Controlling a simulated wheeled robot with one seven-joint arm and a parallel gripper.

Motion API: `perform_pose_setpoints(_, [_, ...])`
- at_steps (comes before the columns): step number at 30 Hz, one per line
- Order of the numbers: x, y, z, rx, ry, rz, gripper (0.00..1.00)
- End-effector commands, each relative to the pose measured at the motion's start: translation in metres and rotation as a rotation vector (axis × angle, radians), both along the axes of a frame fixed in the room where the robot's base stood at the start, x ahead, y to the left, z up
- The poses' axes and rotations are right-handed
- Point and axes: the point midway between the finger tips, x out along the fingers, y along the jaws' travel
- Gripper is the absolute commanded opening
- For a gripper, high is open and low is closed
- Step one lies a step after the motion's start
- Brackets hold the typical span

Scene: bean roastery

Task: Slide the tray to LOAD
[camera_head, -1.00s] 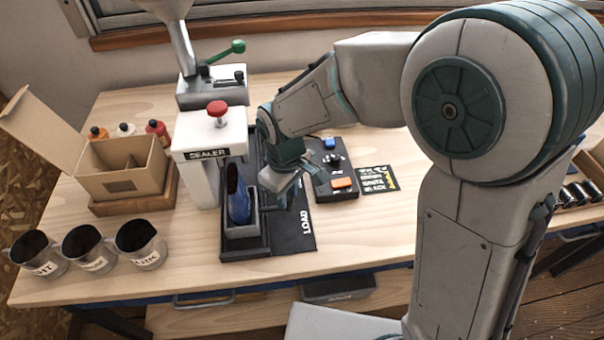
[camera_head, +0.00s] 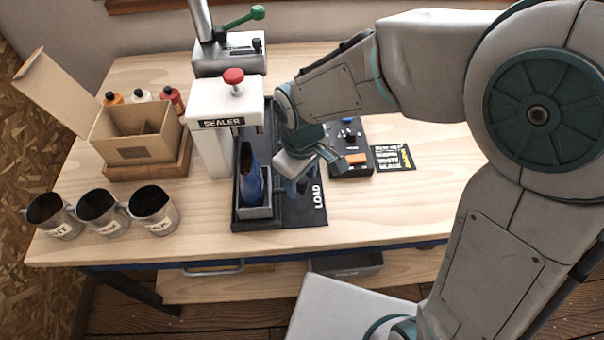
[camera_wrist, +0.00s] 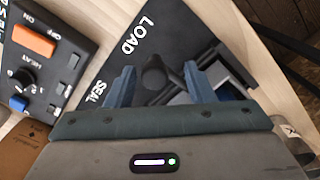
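The grey tray (camera_head: 256,212) sits on the black slide base (camera_head: 306,217), beside its white LOAD marking, near the front end. A blue pouch (camera_head: 252,182) stands in it. My gripper (camera_head: 301,184) is low over the base, to the right of the tray. In the wrist view my gripper (camera_wrist: 158,86) has its two blue fingers apart, with a dark round knob (camera_wrist: 153,76) between them. Small gaps show on both sides of the knob. The knob lies between the LOAD and SEAL markings. The tray's edge shows right of the fingers (camera_wrist: 221,72). My wrist hides part of the base.
The white sealer (camera_head: 212,138) stands left of and behind the tray. A control box (camera_head: 350,160) with an orange switch and a card (camera_head: 394,158) lie to the right. Several metal cups (camera_head: 100,212) and an open carton (camera_head: 130,145) stand left. The front right tabletop is clear.

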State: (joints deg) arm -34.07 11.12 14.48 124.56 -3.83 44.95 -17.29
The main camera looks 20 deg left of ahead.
Motion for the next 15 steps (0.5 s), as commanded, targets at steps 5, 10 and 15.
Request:
perform_pose_setpoints(5, [0.002,-0.001,0.0,0.001,-0.002,-0.004,0.48])
perform_pose_setpoints(10, [0.003,0.0,0.014,0.004,-0.006,-0.005,0.48])
perform_pose_setpoints(15, [0.003,0.0,0.05,0.006,-0.008,-0.004,0.48])
